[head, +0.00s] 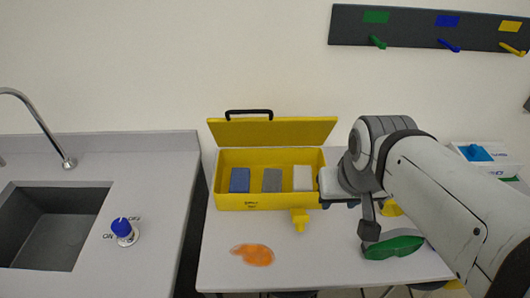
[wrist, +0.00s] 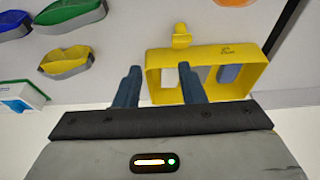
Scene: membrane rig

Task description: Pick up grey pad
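The grey pad (head: 272,180) stands in the middle of an open yellow box (head: 240,203), between a blue pad (head: 239,180) on its left and a white pad (head: 303,178) on its right. My gripper (head: 348,213) is at the right end of the box, apart from the grey pad. In the wrist view my gripper (wrist: 158,70) has its two fingers spread with nothing between them. The box (wrist: 156,85) lies beyond the fingers there, and the right finger partly covers its inside. A bluish-grey pad (wrist: 229,73) shows in it, but I cannot tell which one.
The box's lid (head: 275,131) stands raised at the back. In front lie an orange patch (head: 253,254) and a green dish (head: 394,247). A white tray (head: 508,169) is at the right. A sink (head: 45,228) and a blue knob (head: 122,228) are on the left counter, across a gap.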

